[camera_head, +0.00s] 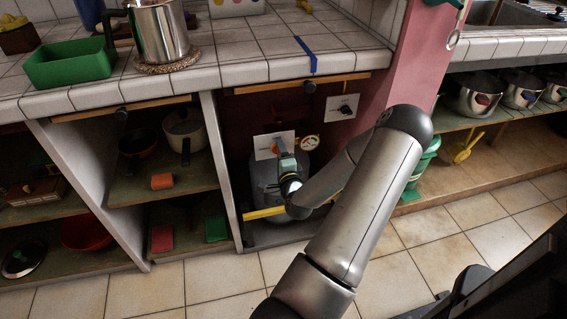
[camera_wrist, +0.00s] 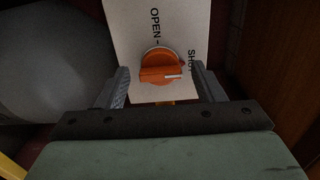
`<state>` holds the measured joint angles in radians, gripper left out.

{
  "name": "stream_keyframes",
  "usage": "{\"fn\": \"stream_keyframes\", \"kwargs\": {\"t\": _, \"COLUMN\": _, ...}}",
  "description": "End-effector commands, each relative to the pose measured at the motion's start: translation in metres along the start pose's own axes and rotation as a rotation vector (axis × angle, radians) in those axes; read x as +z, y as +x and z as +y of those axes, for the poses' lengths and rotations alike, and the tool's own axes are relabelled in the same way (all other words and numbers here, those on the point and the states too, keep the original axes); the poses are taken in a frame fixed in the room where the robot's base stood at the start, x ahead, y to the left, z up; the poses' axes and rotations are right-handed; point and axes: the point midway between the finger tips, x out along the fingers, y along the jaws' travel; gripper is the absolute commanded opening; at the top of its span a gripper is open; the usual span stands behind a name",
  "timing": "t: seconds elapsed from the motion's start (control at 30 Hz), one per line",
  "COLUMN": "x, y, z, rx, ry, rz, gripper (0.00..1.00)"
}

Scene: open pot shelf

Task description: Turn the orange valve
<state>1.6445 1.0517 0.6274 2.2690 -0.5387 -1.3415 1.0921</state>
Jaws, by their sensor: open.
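The orange valve (camera_wrist: 161,66) is a round knob with a raised grip bar, set on a white plate (camera_wrist: 184,22) marked OPEN and SHUT. The bar lies roughly level in the wrist view, with a pale mark at its right end. My gripper (camera_wrist: 160,86) is open, with one finger on each side of the knob and gaps visible between. In the head view my gripper (camera_head: 285,160) is inside the open cupboard bay, in front of the white plate (camera_head: 264,146). It hides part of the valve there, leaving a bit of orange (camera_head: 277,146) showing.
A yellow bar (camera_head: 264,212) crosses low in the bay. A white divider (camera_head: 220,165) bounds it on the left and a pink post (camera_head: 408,50) rises at the right.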

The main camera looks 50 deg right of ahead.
Motion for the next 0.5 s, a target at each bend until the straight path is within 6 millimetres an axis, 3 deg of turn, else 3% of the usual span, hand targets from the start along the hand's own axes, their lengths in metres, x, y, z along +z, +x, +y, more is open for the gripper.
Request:
{"fn": "stream_keyframes", "kwargs": {"t": 0.17, "x": 0.0, "y": -0.022, "z": -0.001, "rx": 0.004, "ry": 0.001, "rz": 0.001, "gripper": 0.62}}
{"fn": "stream_keyframes", "kwargs": {"t": 0.5, "x": -0.001, "y": -0.105, "z": 0.0, "rx": 0.005, "ry": 0.003, "rz": 0.002, "gripper": 0.62}}
